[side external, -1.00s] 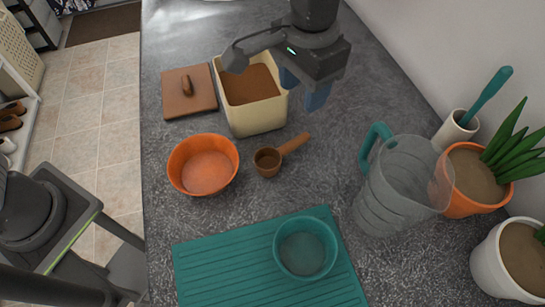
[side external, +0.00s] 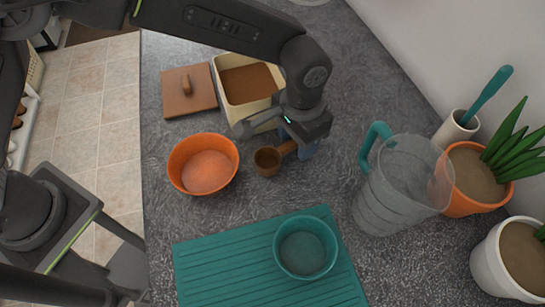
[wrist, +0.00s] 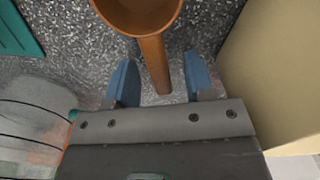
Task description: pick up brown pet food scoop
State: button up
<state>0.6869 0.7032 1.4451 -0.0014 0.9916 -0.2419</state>
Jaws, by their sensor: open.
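The brown pet food scoop (side external: 267,160) lies on the grey counter, between the orange bowl and the clear pitcher. Its handle points up and to the right, and my gripper (side external: 298,146) partly hides it. In the wrist view the scoop's cup (wrist: 138,12) is at the top edge, and its handle (wrist: 156,66) runs down between the two blue fingers. My gripper (wrist: 158,82) is open, with one finger on each side of the handle and a gap on both sides. Whether the fingertips touch the counter, I cannot tell.
A cream bin (side external: 222,84) of brown food stands close behind my gripper, with its lid (side external: 174,100) at left. An orange bowl (side external: 190,184) sits left of the scoop. A clear pitcher (side external: 378,205) stands at right. A teal mat (side external: 215,265) with a teal bowl (side external: 306,247) is in front.

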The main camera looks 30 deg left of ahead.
jog(key=shift+c, duration=0.4)
grip_shut()
notch_tip(320, 180, up, 10)
jog(key=c, duration=0.5)
grip_release()
grip_shut()
jog(key=w+a+r+n+t+y, duration=0.1)
jog(key=w+a+r+n+t, duration=0.1)
jog(key=a, duration=0.5)
jog(key=w+a+r+n+t+y, duration=0.2)
jog(key=w+a+r+n, duration=0.3)
jog(key=n, duration=0.4)
jog(key=a+r+t, duration=0.1)
jog(key=a, duration=0.1)
jog(key=shift+w+a+r, duration=0.15)
jog(key=shift+w+a, duration=0.05)
jog(key=shift+a, duration=0.15)
